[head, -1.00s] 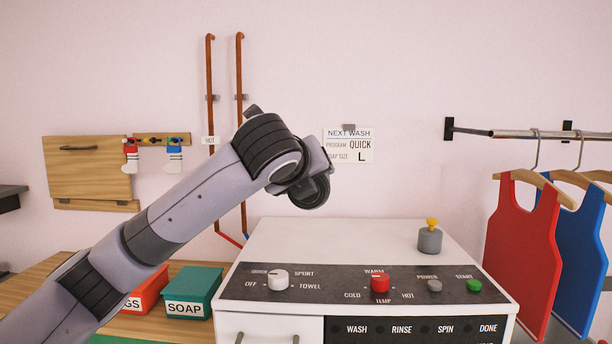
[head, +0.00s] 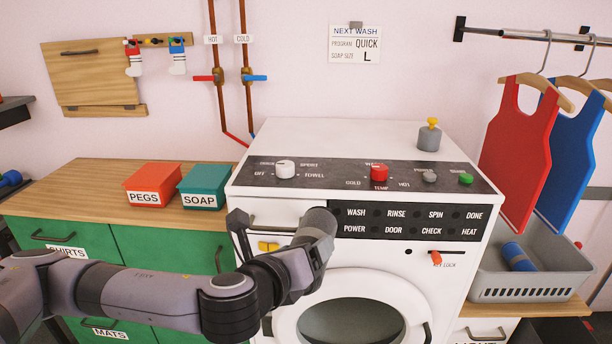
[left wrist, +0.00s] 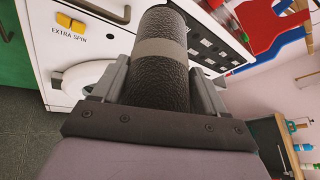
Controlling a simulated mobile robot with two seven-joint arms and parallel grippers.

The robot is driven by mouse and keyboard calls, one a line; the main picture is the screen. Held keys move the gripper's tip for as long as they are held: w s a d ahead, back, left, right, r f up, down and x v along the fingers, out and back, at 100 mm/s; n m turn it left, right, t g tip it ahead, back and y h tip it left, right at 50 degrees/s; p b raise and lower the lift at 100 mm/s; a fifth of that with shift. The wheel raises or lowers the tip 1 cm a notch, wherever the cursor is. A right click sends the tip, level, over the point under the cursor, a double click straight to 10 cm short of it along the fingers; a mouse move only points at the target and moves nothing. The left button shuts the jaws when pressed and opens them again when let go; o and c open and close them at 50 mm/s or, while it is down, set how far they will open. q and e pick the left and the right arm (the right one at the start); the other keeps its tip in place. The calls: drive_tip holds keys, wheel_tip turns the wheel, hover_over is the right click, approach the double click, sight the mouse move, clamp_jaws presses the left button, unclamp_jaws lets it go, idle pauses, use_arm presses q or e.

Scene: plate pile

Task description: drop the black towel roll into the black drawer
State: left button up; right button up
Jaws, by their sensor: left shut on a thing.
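My left gripper (left wrist: 160,88) is shut around a black textured towel roll (left wrist: 162,68) with a grey band, in the left wrist view. The roll points away from the gripper, in front of the washer's face. In the head view my left arm crosses low in front of the washer; the fingers and roll cannot be told apart clearly there. No black drawer shows clearly. A dark front (head: 562,331) at the lower right edge is cut off, and I cannot tell whether it is a drawer. My right gripper is not in view.
The white washer (head: 300,140) stands in the middle. Green drawers (head: 185,240) are on the left under a wooden counter (head: 70,190) with a red box (head: 152,180) and a teal box (head: 205,180). A grey basket (head: 530,287) with a blue roll (head: 517,256) is at the right.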

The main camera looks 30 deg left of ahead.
use_arm(q)
drive_tip(key=s+d+f, duration=0.1)
drive_tip(key=s+f, duration=0.1)
drive_tip(key=f, duration=0.3)
drive_tip(key=s+d+f+m+h, duration=0.1)
drive_tip(key=s+d+f, duration=0.1)
drive_tip(key=f, duration=0.4)
drive_tip(key=shift+s+d, duration=0.25)
drive_tip(key=shift+s, duration=0.3)
